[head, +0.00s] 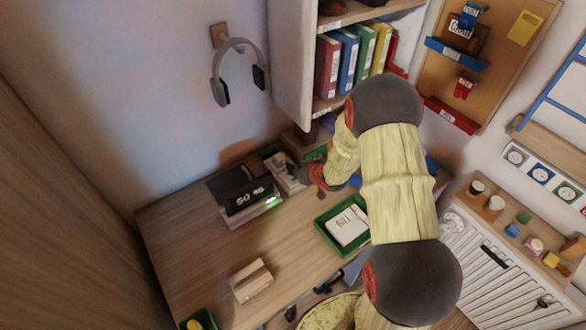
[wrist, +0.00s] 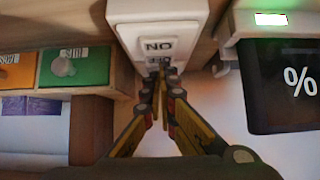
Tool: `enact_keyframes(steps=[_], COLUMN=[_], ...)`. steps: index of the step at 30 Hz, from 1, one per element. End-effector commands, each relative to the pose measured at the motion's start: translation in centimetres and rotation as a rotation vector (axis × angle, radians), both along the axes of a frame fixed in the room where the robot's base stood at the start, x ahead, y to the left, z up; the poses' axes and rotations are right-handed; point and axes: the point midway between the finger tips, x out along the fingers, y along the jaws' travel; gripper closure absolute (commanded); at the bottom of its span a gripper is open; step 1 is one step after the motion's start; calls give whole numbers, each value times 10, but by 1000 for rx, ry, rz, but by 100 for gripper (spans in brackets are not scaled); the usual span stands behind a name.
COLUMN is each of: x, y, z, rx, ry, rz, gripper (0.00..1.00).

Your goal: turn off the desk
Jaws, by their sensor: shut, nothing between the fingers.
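My gripper (wrist: 160,78) is shut and empty in the wrist view. Its fingertips are at the lower part of a white switch box (wrist: 158,22) with a plate marked "NO". The fingertips cover part of the area below that plate; I cannot tell whether they touch it. In the head view my gripper (head: 311,176) is at the back of the wooden desk (head: 205,285), beside the pale switch box (head: 285,172). A black display unit with a lit green strip (head: 248,192) stands left of it; its black panel with a "%" sign shows in the wrist view (wrist: 284,85).
Small drawers, orange (wrist: 17,70) and green (wrist: 75,66), stand left of the box. A green tray (head: 324,232) with paper lies on the desk, near a wooden block (head: 251,281). A shelf with binders (head: 347,60) rises behind. The desk's left front is mostly clear.

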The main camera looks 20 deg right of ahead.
Motion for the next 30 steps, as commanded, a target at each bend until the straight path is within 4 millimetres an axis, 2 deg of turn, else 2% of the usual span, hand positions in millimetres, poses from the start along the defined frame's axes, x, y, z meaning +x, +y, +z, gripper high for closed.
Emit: enact_keyframes(steps=[7,16,30], x=[5,3,-13], y=[2,1,-2], z=[-1,-6,-6], rx=[-15,-13,-14], ry=[75,70,72], rz=[3,1,0], gripper=[100,100,100])
